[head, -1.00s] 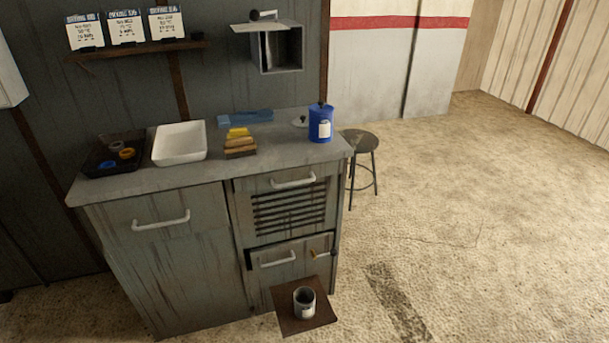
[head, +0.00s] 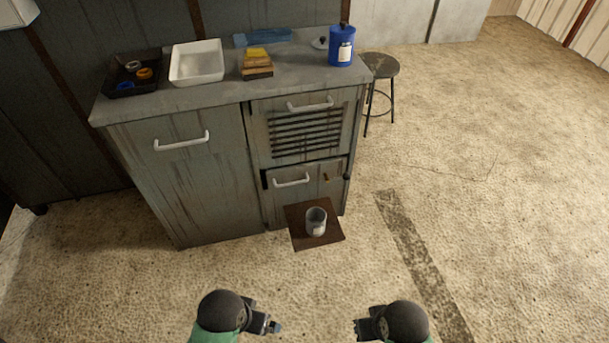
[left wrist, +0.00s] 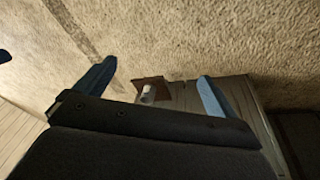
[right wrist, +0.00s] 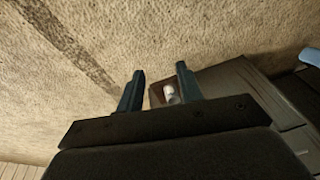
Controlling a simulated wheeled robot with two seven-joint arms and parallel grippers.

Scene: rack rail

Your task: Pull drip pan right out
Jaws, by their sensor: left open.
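A grey lower drawer front (head: 308,190) with a white bar handle (head: 291,180) sits under the slatted panel of the cabinet; it looks like the drip pan, though no label shows. A dark gap runs along its upper edge. A small brown latch-like piece (head: 326,177) is on its right side. My left gripper (head: 275,326) is open and empty, low in the head view, well apart from the cabinet. Its fingers are spread in the left wrist view (left wrist: 155,88). My right gripper (head: 358,327) is open and empty too, with fingers apart in the right wrist view (right wrist: 160,90).
A grey can (head: 316,222) stands on a brown square mat (head: 298,238) in front of the drawer. The counter holds a black tray (head: 122,91), a white basin (head: 197,78), stacked blocks (head: 257,65) and a blue canister (head: 341,47). A stool (head: 379,66) stands right.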

